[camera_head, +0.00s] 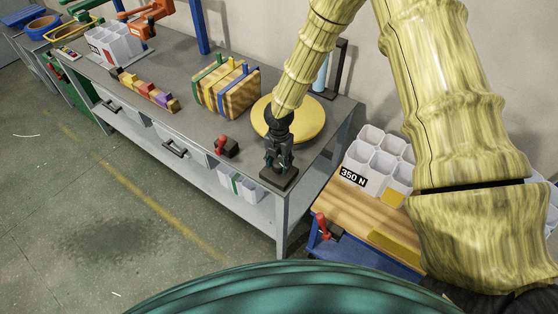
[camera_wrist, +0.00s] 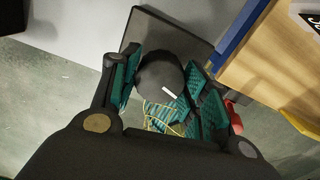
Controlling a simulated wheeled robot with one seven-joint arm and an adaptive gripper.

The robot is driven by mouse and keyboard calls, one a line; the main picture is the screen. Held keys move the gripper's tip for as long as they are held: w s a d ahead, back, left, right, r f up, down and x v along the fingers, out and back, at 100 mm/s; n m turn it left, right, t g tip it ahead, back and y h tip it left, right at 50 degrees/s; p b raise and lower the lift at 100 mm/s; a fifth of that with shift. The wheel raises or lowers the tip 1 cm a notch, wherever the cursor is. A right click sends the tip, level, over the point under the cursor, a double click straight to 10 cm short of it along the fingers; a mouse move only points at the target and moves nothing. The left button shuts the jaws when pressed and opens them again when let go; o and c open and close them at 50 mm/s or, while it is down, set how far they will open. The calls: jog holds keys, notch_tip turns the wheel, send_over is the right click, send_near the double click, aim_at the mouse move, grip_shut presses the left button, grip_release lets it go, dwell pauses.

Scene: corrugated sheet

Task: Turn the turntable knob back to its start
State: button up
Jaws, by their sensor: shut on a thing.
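The turntable is a round yellow disc (camera_head: 312,122) on the grey bench, partly hidden behind my arm. Its knob sits at the bench's front right corner on a dark square base (camera_head: 284,181). In the wrist view the knob (camera_wrist: 158,72) is a dark round cap with a white line mark, over a dark base plate (camera_wrist: 180,32). My gripper (camera_head: 279,158) points down over the base. In the wrist view my gripper (camera_wrist: 162,88) has its teal-padded fingers on both sides of the knob, shut on it. In the head view the fingers mostly hide the knob.
A red-and-black device (camera_head: 226,146) sits at the bench's front edge, left of my gripper. Striped wooden blocks (camera_head: 226,88) stand behind it. A blue cart with a wooden top (camera_head: 350,212) and white bins (camera_head: 377,155) stands to the right.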

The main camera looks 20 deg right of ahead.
aim_at(279, 162)
jog(key=shift+n, duration=0.6)
jog(key=o, duration=1)
jog(key=shift+r, duration=0.1)
notch_tip(279, 162, up, 12)
jog(key=shift+f, duration=0.1)
dwell(0.3)
